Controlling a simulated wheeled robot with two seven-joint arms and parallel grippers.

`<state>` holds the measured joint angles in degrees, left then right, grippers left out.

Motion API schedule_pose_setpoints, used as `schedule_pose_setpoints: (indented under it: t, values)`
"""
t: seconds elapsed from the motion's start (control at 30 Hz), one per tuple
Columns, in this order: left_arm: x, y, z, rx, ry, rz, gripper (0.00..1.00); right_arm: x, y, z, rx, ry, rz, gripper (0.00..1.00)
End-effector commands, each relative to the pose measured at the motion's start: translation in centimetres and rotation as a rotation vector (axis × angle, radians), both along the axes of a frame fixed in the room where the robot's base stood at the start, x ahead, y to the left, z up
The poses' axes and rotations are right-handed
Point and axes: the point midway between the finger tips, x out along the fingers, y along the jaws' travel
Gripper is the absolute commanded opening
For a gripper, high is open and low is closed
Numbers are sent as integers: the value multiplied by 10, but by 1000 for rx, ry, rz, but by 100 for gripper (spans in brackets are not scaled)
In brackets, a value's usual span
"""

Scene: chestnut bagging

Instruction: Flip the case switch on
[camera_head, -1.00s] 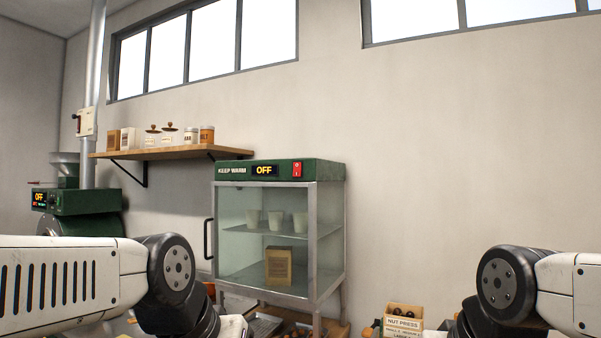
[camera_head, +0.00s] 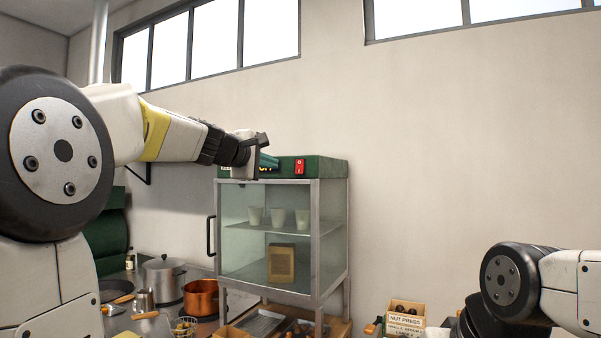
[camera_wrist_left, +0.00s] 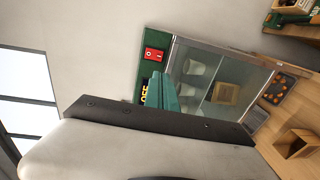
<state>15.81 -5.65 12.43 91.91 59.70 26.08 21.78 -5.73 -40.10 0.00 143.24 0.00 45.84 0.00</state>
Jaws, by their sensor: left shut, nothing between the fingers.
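The warming case (camera_head: 318,240) stands against the wall with a green top panel and glass front. The red switch (camera_head: 299,167) sits on that panel at the right; it also shows in the left wrist view (camera_wrist_left: 154,54). My left gripper (camera_head: 268,160) is shut and empty in front of the panel, left of the switch and apart from it. Its teal fingers also show in the left wrist view (camera_wrist_left: 165,92). The gripper hides the panel's label and part of the display (camera_wrist_left: 144,92), which seems to read OFF. My right gripper is out of view.
Paper cups (camera_head: 277,217) and a brown box (camera_head: 281,264) are inside the case. A steel pot (camera_head: 163,279) and a copper pot (camera_head: 201,297) stand at lower left. A nut press box (camera_head: 405,315) is at lower right. The wall right of the case is clear.

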Motion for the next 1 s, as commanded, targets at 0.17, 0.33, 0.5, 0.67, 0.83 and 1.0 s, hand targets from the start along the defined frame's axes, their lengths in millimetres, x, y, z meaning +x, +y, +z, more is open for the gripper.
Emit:
schedule_pose_setpoints:
  t: [0.17,0.33,0.5,0.67,0.83,1.0]
  values:
    - [0,0,0,2,0,0,0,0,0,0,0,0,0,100]
    - [8,-3,-2,3,2,-1,0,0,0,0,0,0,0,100]
    - [34,-13,-6,3,3,-3,0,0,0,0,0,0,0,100]
    - [67,-26,-11,3,3,-5,0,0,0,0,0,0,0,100]
    - [98,-39,-14,4,1,-4,0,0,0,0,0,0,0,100]
    - [120,-46,-17,4,0,-2,0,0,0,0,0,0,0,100]
